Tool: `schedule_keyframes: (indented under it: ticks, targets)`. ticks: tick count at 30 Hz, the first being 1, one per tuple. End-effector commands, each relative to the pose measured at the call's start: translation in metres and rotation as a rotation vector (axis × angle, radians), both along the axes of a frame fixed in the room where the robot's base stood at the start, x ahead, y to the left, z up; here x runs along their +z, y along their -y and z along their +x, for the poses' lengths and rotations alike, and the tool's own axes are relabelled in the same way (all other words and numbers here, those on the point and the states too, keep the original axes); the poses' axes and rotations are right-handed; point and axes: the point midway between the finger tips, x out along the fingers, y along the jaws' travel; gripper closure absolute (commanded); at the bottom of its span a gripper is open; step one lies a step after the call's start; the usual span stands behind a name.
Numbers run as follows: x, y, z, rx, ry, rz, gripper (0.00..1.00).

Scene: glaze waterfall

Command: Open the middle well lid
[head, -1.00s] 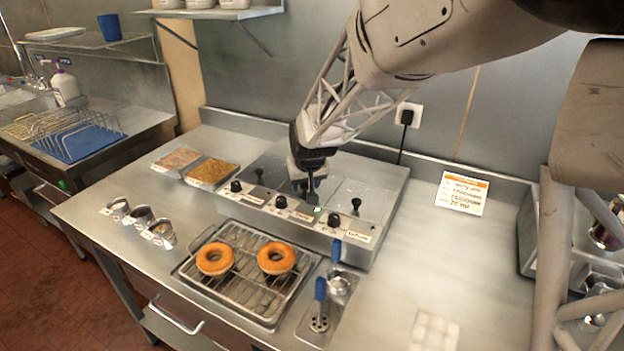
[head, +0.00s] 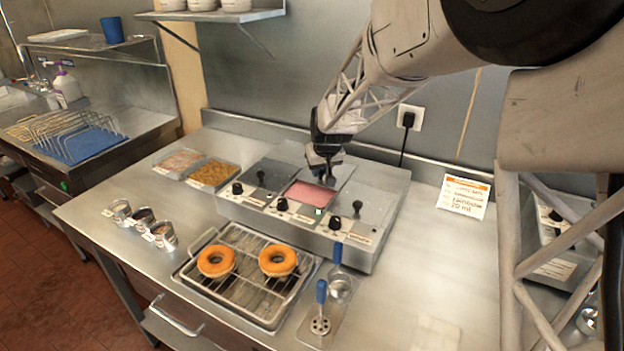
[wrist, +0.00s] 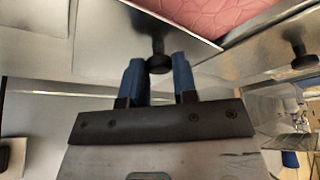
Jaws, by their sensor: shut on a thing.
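The middle well of the steel glaze warmer (head: 290,232) stands uncovered at its front, showing pink glaze (head: 308,196). The pink glaze also shows at the top of the wrist view (wrist: 215,14). My gripper (head: 328,178) is over the back of this well. In the wrist view its two blue fingertips (wrist: 158,78) are closed on the black knob (wrist: 158,62) of the middle lid. The metal middle lid (wrist: 105,40) hangs from the knob beside the opening. In the head view the lid (head: 344,172) is partly hidden by my gripper; its exact tilt is hard to tell.
The left lid (head: 255,187) and right lid (head: 368,200) cover their wells, knobs upright. A rack with two donuts (head: 216,261) stands in front, with blue-handled tools (head: 321,300) beside it. Two topping trays (head: 208,175) lie left. The counter at right is clear around a sign (head: 463,195).

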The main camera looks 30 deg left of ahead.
Motion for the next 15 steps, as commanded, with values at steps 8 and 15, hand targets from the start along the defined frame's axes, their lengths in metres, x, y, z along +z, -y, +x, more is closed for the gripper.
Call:
schedule_keyframes:
  ticks: [8,15]
  targets:
    - [0.0,0.0,0.053,0.0,0.001,0.001,1.0]
    - [0.001,-0.001,0.057,0.001,0.002,0.002,1.0]
